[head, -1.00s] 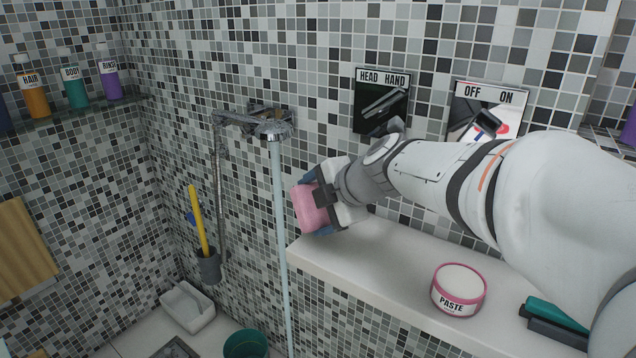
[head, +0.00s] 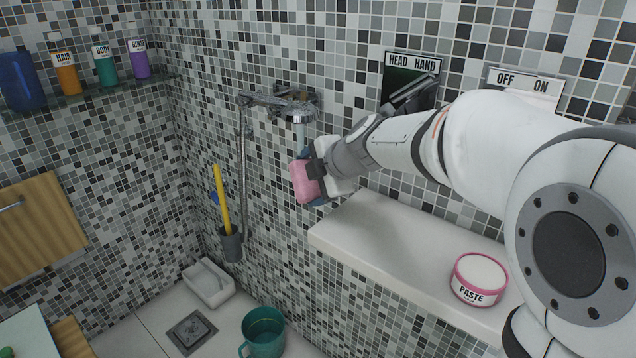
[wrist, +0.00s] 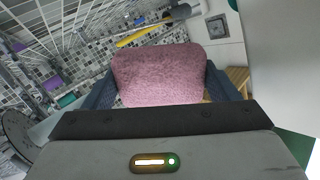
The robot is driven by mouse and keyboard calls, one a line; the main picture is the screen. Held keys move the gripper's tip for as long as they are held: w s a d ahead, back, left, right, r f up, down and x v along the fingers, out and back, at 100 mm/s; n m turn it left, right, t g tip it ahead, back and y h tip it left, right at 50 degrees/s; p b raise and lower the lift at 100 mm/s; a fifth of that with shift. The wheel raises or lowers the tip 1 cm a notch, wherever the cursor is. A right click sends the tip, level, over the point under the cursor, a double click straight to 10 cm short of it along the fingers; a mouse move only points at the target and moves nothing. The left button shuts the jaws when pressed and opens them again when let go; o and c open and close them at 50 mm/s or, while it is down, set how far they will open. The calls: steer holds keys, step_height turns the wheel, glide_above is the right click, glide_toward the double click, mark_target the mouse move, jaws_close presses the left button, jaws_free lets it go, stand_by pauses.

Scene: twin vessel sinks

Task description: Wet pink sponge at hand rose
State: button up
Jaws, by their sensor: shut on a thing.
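The pink sponge (head: 305,181) is held between the dark blue fingers of my gripper (head: 311,177), just under the hand rose (head: 298,112). It fills the gap between the fingers in the wrist view (wrist: 158,75). A short pale water stream (head: 302,136) falls from the rose and ends at the top of the gripper and sponge; no stream shows below them. The HEAD/HAND lever (head: 413,90) is angled up toward HAND. The OFF/ON plate (head: 523,82) is partly covered by my arm, and its lever is hidden.
A white ledge (head: 385,235) with a paste jar (head: 480,278) lies below my arm. A yellow-handled brush (head: 222,200) hangs on the wall at left. A teal mug (head: 263,330) stands on the floor. Bottles (head: 103,68) line the shelf at far left.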

steer(key=shift+w+d+b, duration=0.1)
steer(key=shift+d+b, duration=0.45)
steer(key=shift+b, duration=0.4)
steer(key=shift+a, duration=0.15)
stand_by(0.4)
steer(key=shift+a+b, duration=0.4)
steer(key=shift+a, duration=0.05)
